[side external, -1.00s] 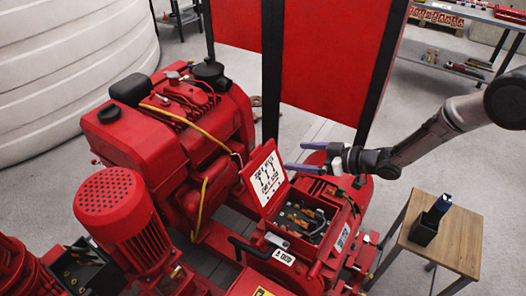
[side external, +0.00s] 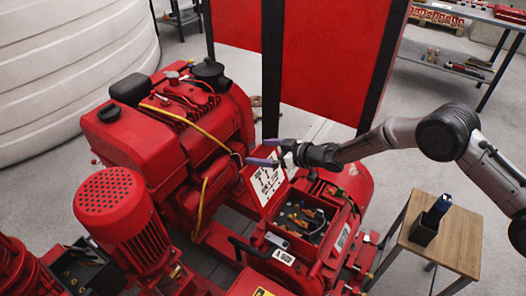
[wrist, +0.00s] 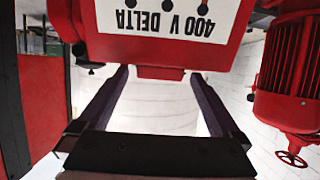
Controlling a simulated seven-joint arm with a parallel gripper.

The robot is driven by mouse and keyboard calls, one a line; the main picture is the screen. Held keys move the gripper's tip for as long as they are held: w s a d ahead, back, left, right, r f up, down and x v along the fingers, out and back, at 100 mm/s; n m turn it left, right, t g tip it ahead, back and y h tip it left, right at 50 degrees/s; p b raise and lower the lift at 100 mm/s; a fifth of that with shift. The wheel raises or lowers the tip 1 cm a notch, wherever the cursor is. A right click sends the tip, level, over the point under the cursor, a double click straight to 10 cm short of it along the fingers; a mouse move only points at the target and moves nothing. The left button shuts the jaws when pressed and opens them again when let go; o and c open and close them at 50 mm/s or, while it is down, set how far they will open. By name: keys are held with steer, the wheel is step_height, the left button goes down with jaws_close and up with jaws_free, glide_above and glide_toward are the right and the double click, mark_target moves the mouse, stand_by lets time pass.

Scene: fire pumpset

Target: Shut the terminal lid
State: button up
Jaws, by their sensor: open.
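The terminal lid (side external: 264,187) is a red panel with a white label, standing open and tilted up from the red terminal box (side external: 318,250). The box shows orange and dark wiring inside. My gripper (side external: 256,152) is open and empty at the lid's upper edge, its two purple fingers pointing left. In the wrist view, the lid's label (wrist: 170,18) reads "400 V DELTA" upside down at the top. The lid's lower red edge in that view lies between the fingertips of my gripper (wrist: 158,73). I cannot tell whether they touch it.
The red engine (side external: 175,130) with yellow hoses is close left of the lid. A red finned motor (side external: 112,200) stands front left; it also shows in the wrist view (wrist: 290,75). Tall red panels (side external: 325,60) stand behind. A wooden table (side external: 455,235) with a black holder is at right.

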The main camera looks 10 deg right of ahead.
steer(key=shift+c, duration=0.2)
jaws_close()
stand_by(0.4)
